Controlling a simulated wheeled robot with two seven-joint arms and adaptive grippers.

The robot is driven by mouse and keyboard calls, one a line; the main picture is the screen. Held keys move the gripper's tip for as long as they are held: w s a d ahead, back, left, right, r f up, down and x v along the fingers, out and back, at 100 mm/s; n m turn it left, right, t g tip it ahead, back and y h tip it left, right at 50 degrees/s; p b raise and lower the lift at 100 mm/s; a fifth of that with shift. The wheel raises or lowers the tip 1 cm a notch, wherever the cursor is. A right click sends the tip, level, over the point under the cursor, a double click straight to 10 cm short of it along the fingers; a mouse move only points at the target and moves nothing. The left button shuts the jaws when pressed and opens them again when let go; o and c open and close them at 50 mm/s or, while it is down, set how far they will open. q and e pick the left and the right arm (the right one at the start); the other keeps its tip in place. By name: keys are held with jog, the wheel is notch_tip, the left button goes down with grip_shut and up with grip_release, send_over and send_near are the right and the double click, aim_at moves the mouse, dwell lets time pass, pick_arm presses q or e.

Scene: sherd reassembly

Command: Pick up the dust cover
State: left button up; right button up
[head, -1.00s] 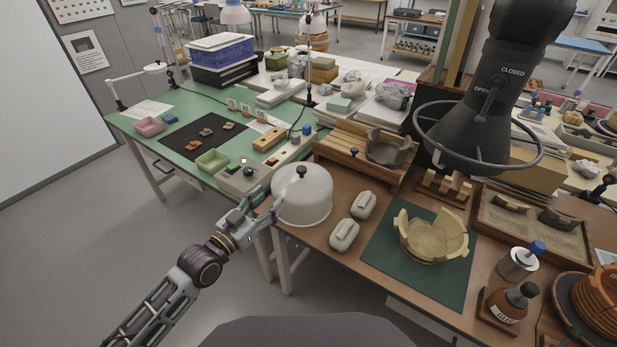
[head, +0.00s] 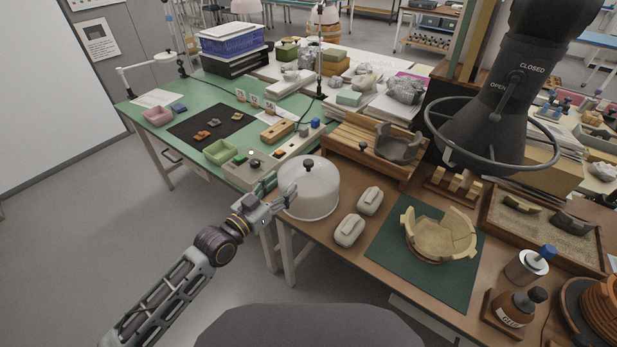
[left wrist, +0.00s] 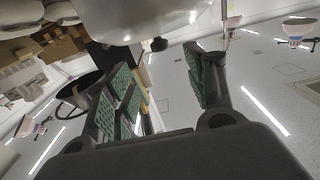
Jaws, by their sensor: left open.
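The dust cover (head: 310,195) is a translucent whitish dome with a dark knob (head: 309,163) on top. It stands upright on the brown table's left part, beside the green table. My left gripper (head: 279,187) is open and empty at the left side of the dome, below knob height, and one finger overlaps the dome's edge in the head view. In the left wrist view the dome (left wrist: 115,18) fills the top edge, with its knob (left wrist: 158,44) beyond my spread green-padded fingers (left wrist: 165,82). Whether a finger touches the dome, I cannot tell. My right gripper is not in view.
A tan partial bowl (head: 438,236) sits on a green mat (head: 392,254). A wooden rack (head: 350,148) is behind the dome, and a control box (head: 248,170) is behind left. A black hood (head: 490,110) hangs at right.

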aim_at(305, 165)
pick_arm(q)
jog(key=shift+x, duration=3.35)
jog(key=shift+x, duration=2.55)
jog(key=shift+c, duration=0.5)
grip_shut()
